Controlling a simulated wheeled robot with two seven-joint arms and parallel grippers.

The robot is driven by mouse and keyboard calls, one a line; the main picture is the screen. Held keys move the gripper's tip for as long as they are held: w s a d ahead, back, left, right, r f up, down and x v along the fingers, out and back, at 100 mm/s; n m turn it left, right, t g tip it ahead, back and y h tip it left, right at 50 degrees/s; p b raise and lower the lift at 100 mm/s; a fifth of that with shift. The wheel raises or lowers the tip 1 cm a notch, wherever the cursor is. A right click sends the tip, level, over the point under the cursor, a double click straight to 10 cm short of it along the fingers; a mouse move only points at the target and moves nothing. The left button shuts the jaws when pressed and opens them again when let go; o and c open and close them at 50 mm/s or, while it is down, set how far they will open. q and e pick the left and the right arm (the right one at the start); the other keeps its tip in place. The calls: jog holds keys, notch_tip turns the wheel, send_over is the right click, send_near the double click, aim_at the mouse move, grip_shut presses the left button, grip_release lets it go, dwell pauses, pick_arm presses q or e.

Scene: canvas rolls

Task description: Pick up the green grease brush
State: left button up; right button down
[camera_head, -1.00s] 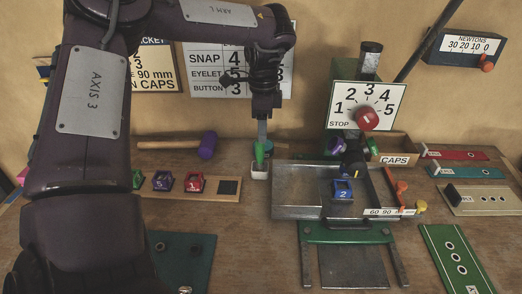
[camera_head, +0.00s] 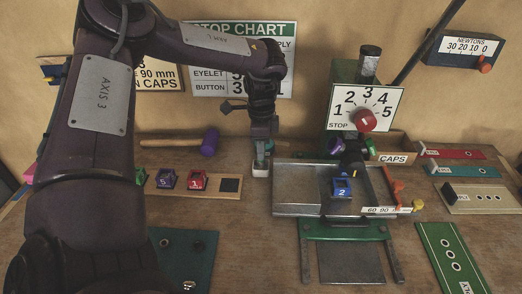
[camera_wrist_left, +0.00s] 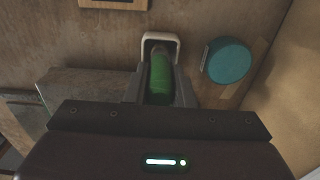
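In the left wrist view the fingers (camera_wrist_left: 161,88) stand on either side of the handle and look open; contact is not clear. In the head view the gripper hides most of the brush. My right gripper is not in view.
A metal press with a dial (camera_head: 366,108) and a steel plate (camera_head: 296,190) stands right of the cup. A purple mallet (camera_head: 209,142) lies behind left. A wooden strip (camera_head: 222,195) holds small coloured blocks. A teal disc (camera_wrist_left: 228,62) shows near the cup in the wrist view.

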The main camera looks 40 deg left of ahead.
pick_arm(q)
grip_shut()
notch_tip(320, 180, up, 11)
jog(key=shift+w+f+b, duration=0.1)
jog(key=shift+b, duration=0.7)
notch_tip(320, 180, up, 9)
jog(key=p, duration=0.2)
